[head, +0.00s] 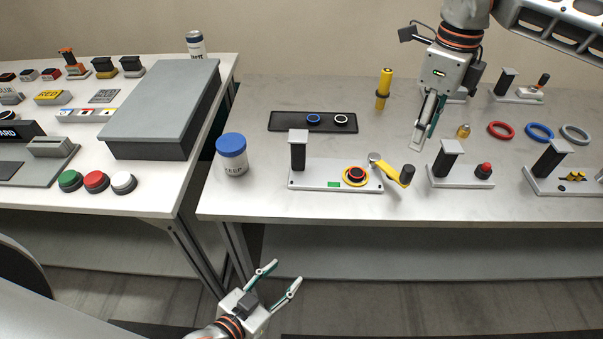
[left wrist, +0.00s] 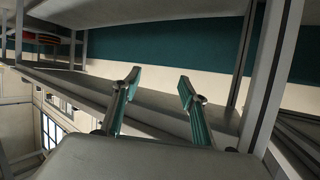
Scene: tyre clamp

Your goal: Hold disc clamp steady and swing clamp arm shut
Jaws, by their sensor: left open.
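The disc clamp is a pale base plate (head: 315,174) near the front edge of the right-hand table. It has a black post with a grey top (head: 298,148) at its left end and a yellow ring around a dark red-and-black disc (head: 356,175) near its right end. The yellow clamp arm (head: 388,170) with a black knob sticks out to the right, away from the disc. My left gripper (head: 287,273) is open and empty, in front of the table and below its edge; its fingers also show in the left wrist view (left wrist: 158,80). My right gripper (head: 426,133) points down behind and right of the clamp arm, apart from it; its finger gap is unclear.
A blue-lidded jar (head: 232,155) stands left of the clamp. Another fixture with a red knob (head: 460,182) stands close on the right. A grey box (head: 160,100) sits on the left table.

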